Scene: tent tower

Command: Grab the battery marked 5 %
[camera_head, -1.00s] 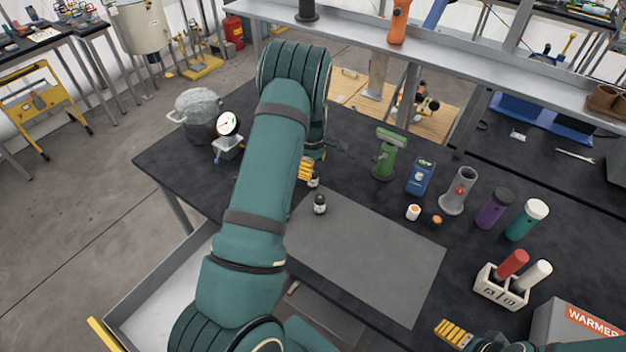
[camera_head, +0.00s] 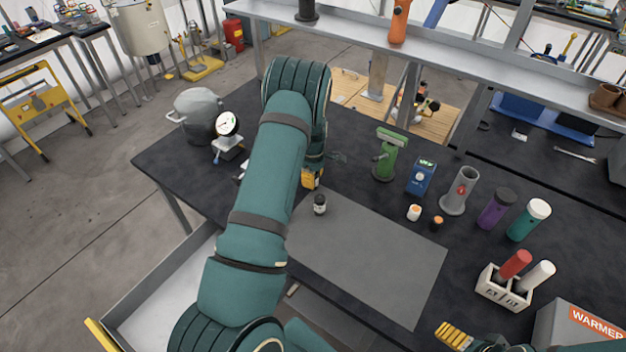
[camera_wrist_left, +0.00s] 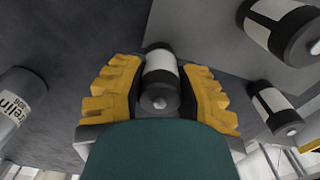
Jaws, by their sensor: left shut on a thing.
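My left gripper (camera_head: 312,178) is beyond the far left corner of the grey mat, partly hidden by my arm. In the left wrist view its yellow fingers (camera_wrist_left: 160,90) are shut on a battery (camera_wrist_left: 160,67), a cylinder with a white label and dark ends. Two similar batteries stand nearby in that view, one at the upper right (camera_wrist_left: 275,28) and one lower (camera_wrist_left: 272,106). A small dark battery with a pale label (camera_head: 320,204) stands on the mat's edge in the head view. No percentage mark is readable. My right gripper (camera_head: 455,335) is at the bottom edge.
The grey mat (camera_head: 370,262) is mostly bare. A dial gauge (camera_head: 228,124) and grey pot (camera_head: 197,110) stand at left. A shelf spans the back.

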